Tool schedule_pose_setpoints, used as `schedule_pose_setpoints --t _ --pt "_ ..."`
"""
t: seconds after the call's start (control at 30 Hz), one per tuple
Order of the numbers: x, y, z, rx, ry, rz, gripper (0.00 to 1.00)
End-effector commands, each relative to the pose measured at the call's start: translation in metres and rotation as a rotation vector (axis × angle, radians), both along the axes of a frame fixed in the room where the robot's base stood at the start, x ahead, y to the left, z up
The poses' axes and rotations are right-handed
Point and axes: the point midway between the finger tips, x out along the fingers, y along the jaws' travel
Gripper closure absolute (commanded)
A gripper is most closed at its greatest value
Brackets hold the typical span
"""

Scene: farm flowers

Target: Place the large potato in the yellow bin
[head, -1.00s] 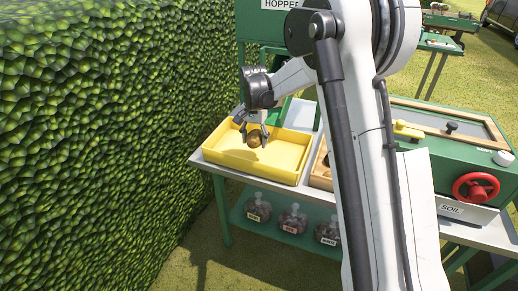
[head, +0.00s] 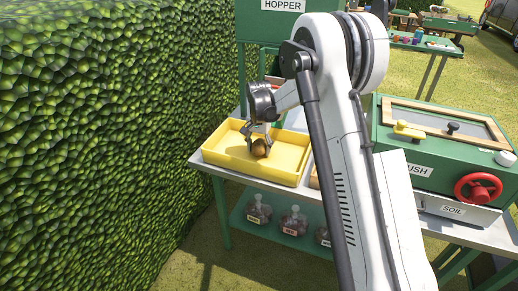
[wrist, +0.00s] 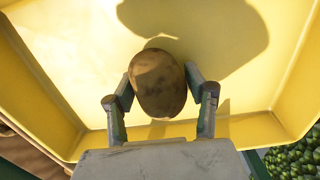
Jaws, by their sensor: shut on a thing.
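The brown potato (head: 261,148) is between the fingers of my gripper (head: 261,137), which is shut on it. The wrist view also shows the potato (wrist: 158,83) between the two fingertips of my gripper (wrist: 158,78). The yellow bin (head: 223,160) is a shallow tray at the left end of the table, and the potato is over its inside. In the wrist view, the bin floor (wrist: 75,60) fills most of the background, with a shadow cast on it. I cannot tell whether the potato touches the floor.
A green machine (head: 420,148) with a red handwheel (head: 478,187) stands on the table to the right. A green hopper (head: 262,24) stands behind the bin. Several jars (head: 293,221) sit on the lower shelf. A tall hedge (head: 110,130) borders the left.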

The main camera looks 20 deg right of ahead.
Motion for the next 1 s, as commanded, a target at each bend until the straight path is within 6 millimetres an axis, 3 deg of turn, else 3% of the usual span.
schedule_pose_setpoints --t 0.13,0.17,0.3,0.67,1.0 --pt "0.0 0.0 -0.005 0.0 0.0 0.0 0.9" --pt "0.0 0.0 -0.004 0.0 0.0 0.0 0.47" --pt "0.0 0.0 -0.003 0.0 0.0 0.0 0.31" --pt "0.0 0.0 0.003 0.0 0.0 0.0 0.31" --pt "0.0 0.0 0.065 0.0 0.0 0.0 0.31"
